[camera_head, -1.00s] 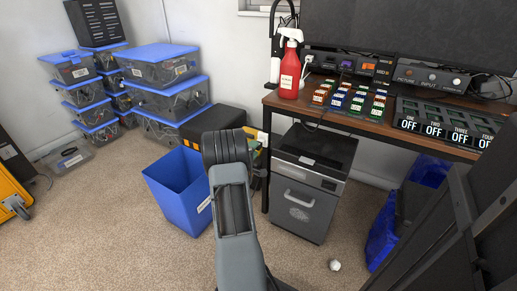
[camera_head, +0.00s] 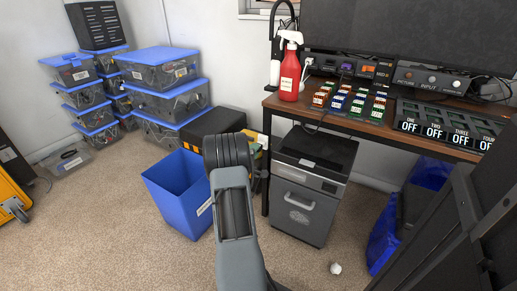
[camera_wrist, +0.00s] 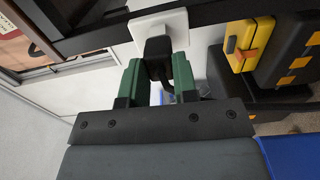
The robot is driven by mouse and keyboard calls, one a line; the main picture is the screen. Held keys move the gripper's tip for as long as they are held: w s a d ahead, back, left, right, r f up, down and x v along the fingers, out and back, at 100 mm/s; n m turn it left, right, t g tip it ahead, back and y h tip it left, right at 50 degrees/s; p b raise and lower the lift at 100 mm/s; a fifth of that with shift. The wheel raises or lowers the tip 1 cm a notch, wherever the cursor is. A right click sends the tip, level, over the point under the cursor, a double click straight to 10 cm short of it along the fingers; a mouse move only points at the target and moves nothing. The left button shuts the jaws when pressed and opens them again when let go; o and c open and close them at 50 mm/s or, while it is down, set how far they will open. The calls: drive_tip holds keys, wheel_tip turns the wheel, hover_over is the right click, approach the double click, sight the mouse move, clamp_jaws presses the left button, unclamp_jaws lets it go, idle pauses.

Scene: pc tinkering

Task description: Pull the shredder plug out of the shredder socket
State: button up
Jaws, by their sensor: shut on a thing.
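In the wrist view, my gripper (camera_wrist: 157,80) has its green fingers on both sides of the black shredder plug (camera_wrist: 158,48) and is shut on it. The plug is at the white wall socket plate (camera_wrist: 172,24). I cannot tell from this angle whether its pins are fully seated. The grey shredder (camera_head: 302,205) stands under the desk in the head view. My arm hides the gripper, plug and socket there.
A blue bin (camera_head: 180,195) stands left of the shredder. The wooden desk (camera_head: 350,120) holds a red spray bottle (camera_head: 290,75) and small coloured parts. A yellow and black case (camera_wrist: 240,45) is close right of the gripper. Stacked boxes (camera_head: 165,72) line the wall.

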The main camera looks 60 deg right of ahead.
clamp_jaws()
drive_tip(key=shift+a+b, duration=0.35)
drive_tip(key=shift+a, duration=0.3)
drive_tip(key=shift+a+b, duration=0.55)
drive_tip(key=shift+a, duration=1.3)
drive_tip(key=shift+a, duration=0.1)
drive_tip(key=a+r, duration=0.3)
drive_tip(key=a, duration=0.3)
drive_tip(key=shift+p, duration=0.3)
drive_tip(key=shift+d, duration=0.1)
drive_tip(key=shift+r, duration=0.1)
